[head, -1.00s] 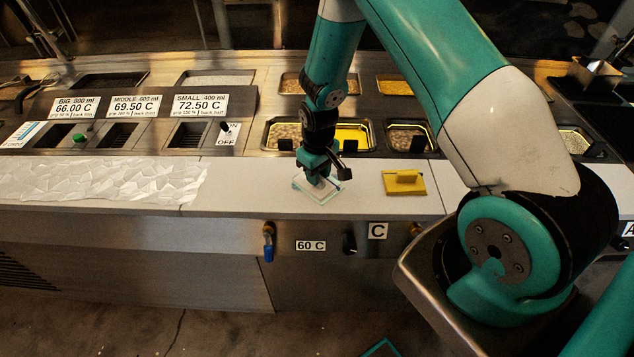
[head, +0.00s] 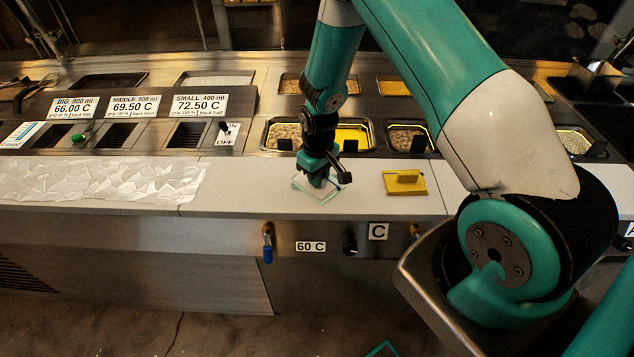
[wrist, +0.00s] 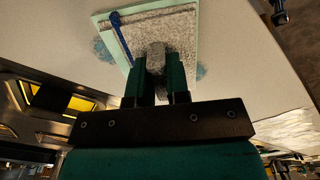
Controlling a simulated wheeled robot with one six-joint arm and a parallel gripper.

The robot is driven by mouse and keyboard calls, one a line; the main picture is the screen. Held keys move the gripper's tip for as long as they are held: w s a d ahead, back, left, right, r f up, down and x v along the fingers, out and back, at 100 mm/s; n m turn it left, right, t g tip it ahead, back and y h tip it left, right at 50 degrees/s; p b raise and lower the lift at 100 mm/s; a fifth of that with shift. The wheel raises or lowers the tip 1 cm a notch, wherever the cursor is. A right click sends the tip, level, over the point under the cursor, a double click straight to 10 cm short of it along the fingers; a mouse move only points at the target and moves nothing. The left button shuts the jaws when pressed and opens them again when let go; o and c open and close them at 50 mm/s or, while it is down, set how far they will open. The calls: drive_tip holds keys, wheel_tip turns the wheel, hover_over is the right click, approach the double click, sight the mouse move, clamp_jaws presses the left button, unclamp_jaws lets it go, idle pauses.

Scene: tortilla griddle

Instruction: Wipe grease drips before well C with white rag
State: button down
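The white rag (head: 328,194) is a flat pale square with a light green edge and a grey upright grip, lying on the counter strip in front of the well marked C. In the wrist view the rag (wrist: 185,25) fills the top middle, with a dark blue strip across one side. My gripper (head: 317,182) is above it, its fingers (wrist: 157,80) closed around the grey grip. Bluish smears (wrist: 103,50) show on the counter on both sides of the rag. The surface under the rag is hidden.
A yellow block with a grip (head: 405,183) sits on the counter to the right. A crumpled white sheet (head: 100,182) covers the counter at left. Food wells (head: 352,133) lie behind. Knobs and a "C" label (head: 378,231) are on the front panel.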

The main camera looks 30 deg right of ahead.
drive_tip(key=shift+r+p, duration=1.8)
drive_tip(key=shift+r, duration=0.8)
drive_tip(key=shift+f, duration=0.1)
